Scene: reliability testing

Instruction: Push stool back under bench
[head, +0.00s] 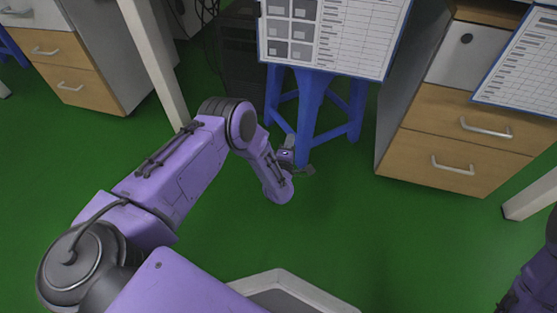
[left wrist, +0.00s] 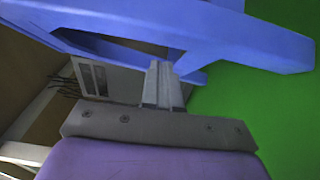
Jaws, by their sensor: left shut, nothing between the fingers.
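The blue stool (head: 312,95) stands on the green floor, its upper part hidden behind the hanging sheet in the head view. Its legs and crossbars show between the drawer units. My left gripper (head: 304,170) is low, at the stool's front leg, with its fingers shut and empty. In the left wrist view the shut fingers (left wrist: 162,85) point at the blue stool (left wrist: 235,40), whose frame fills the top; I cannot tell whether they touch. The bench top is mostly hidden behind the sheets. My right gripper is not in view; only part of my right arm shows at the right edge.
A wooden drawer unit (head: 470,135) stands right of the stool, another (head: 75,65) at the left. A white bench leg (head: 155,65) is left of the stool. A dark computer case (head: 240,60) and cables are behind. A printed sheet (head: 350,35) hangs in front. The green floor before the stool is clear.

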